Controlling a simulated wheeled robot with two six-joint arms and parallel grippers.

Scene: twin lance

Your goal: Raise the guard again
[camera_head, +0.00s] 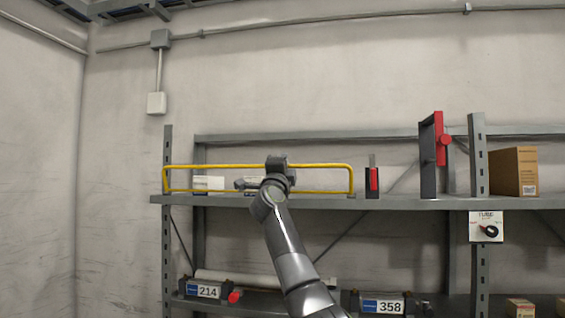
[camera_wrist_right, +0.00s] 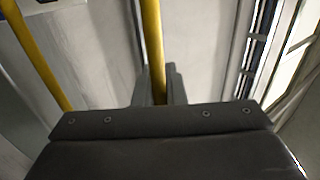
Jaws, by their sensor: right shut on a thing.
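The guard is a yellow tube frame (camera_head: 320,166) standing along the front of the upper shelf at the left in the head view. It looks upright, its long top bar level and its lower bar close to the shelf. My right gripper (camera_head: 277,163) is at the middle of the top bar. In the right wrist view a yellow bar (camera_wrist_right: 153,45) runs between the fingers of my right gripper (camera_wrist_right: 160,85), which is shut on it. The fingertips are partly hidden by the bar and gripper body. My left gripper is in neither view.
White boxes (camera_head: 208,183) sit behind the guard on the upper shelf (camera_head: 400,204). To its right stand a small red-and-grey piece (camera_head: 373,180), a tall grey bracket with a red handle (camera_head: 429,155) and a cardboard box (camera_head: 513,171). A switch panel (camera_head: 487,227) hangs below.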

